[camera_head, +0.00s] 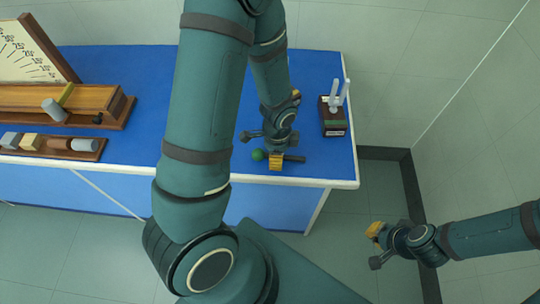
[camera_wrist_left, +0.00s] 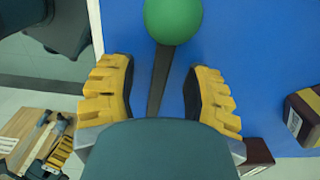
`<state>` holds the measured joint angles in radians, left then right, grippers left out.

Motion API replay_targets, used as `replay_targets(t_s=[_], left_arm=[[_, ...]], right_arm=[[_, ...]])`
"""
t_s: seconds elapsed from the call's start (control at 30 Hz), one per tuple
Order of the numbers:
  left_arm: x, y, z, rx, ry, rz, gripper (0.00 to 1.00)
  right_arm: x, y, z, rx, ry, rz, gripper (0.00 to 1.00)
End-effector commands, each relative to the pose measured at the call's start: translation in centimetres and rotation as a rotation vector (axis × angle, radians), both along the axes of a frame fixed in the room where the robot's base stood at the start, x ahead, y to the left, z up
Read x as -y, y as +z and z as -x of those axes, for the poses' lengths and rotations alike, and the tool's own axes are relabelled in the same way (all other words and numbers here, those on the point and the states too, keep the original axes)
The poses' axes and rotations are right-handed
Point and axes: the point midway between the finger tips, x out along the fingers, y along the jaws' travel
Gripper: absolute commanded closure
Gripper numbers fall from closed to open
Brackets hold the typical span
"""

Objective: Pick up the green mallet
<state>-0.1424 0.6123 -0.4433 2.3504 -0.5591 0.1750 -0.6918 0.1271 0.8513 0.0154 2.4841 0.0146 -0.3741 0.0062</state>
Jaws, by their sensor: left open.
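The green mallet lies on the blue bench top near its front right edge. Its round green head (camera_head: 258,155) points left and its dark handle (camera_head: 295,159) runs to the right. In the left wrist view the green head (camera_wrist_left: 173,20) is at the top and the handle (camera_wrist_left: 160,80) runs down between the fingers. My left gripper (camera_head: 263,147) is down at the mallet, open, with its yellow fingers on either side of the handle, apart from it. The palm hides the lower handle. My right gripper (camera_head: 374,246) is open and empty, off the bench to the right.
A dark box with white upright tubes (camera_head: 333,118) stands at the bench's right end. A wooden case (camera_head: 60,98) and a rack of small blocks (camera_head: 85,155) are at the left. The bench's white front edge (camera_head: 310,182) is close to the mallet.

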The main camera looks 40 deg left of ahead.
Motion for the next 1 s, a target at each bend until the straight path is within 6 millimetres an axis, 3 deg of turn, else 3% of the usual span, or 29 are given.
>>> replay_targets(t_s=[0.33, 0.47, 0.5, 0.87, 1.0], left_arm=[[-0.03, -0.65, -0.03, 0.001, 0.001, 0.0, 0.52], [-0.03, -0.64, -0.03, 0.001, 0.001, 0.0, 0.97], [-0.03, -0.64, -0.03, 0.001, 0.001, 0.0, 1.0], [-0.02, -0.64, -0.01, 0.001, 0.001, -0.001, 1.0], [-0.01, 0.19, -0.06, 0.003, 0.001, 0.001, 1.0]], right_arm=[[-0.02, -0.1, 0.08, -0.002, 0.002, 0.0, 1.0], [-0.02, -0.1, 0.07, -0.002, 0.002, 0.0, 1.0], [-0.02, -0.1, 0.07, -0.002, 0.002, 0.0, 1.0], [-0.01, -0.11, 0.06, -0.001, 0.0, 0.0, 1.0], [0.0, 0.09, 0.02, 0.0, 0.0, 0.0, 1.0]])
